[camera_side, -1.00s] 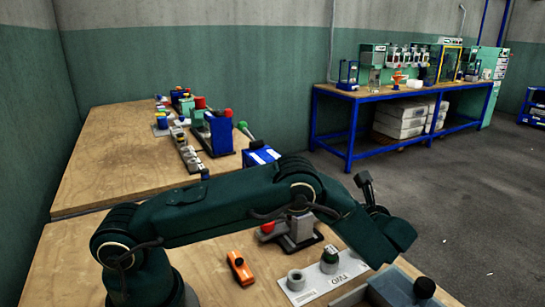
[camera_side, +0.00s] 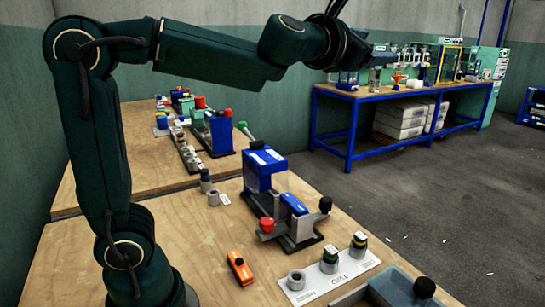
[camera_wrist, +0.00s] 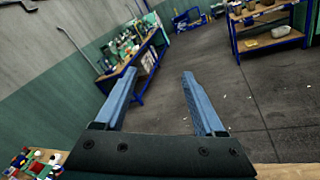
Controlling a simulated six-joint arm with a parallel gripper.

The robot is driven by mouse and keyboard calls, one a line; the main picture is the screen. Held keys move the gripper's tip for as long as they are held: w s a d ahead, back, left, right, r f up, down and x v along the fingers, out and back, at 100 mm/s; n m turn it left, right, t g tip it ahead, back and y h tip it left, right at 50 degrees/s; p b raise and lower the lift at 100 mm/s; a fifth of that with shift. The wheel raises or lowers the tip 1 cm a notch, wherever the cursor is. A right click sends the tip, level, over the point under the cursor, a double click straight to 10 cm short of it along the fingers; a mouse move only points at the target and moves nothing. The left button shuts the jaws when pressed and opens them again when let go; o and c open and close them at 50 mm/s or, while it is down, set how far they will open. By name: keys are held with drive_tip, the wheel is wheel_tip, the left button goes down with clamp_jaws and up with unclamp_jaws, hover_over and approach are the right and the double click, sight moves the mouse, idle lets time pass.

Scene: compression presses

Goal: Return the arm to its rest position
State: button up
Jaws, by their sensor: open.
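My gripper (camera_wrist: 159,73) is open and empty. Its two blue-grey fingers are apart in the wrist view, with only floor and distant furniture between and beyond them. In the side view my arm is raised, with its end high above the bench at the upper middle, apart from everything on the bench. The gripper's fingers are hard to make out there against the far table.
Below stand a blue-and-grey press (camera_side: 290,215), an orange object (camera_side: 239,267), a white strip (camera_side: 333,274) with several round parts, and a grey tray (camera_side: 385,288). More presses stand farther left. A blue-framed table (camera_side: 349,130) is behind. Open floor lies right.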

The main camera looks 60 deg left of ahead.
drive_tip(key=s+d+f+m+g+h, duration=0.2)
drive_tip(key=s+d+f+m+h, duration=0.15)
drive_tip(key=s+m, duration=0.45)
drive_tip(key=s+d+f+m+g+h, duration=0.1)
drive_tip(key=s+d+f+m+h, duration=0.3)
drive_tip(key=m, duration=0.7)
drive_tip(key=s+a+f+m+g+y, duration=0.2)
drive_tip(key=s+f+m+g, duration=0.6)
drive_tip(key=s+f+m, duration=0.5)
wheel_tip(320, 180, down, 4)
drive_tip(key=shift+s+r+m+y, duration=0.25)
drive_tip(key=shift+m+y, duration=0.1)
drive_tip(key=shift+m, duration=0.15)
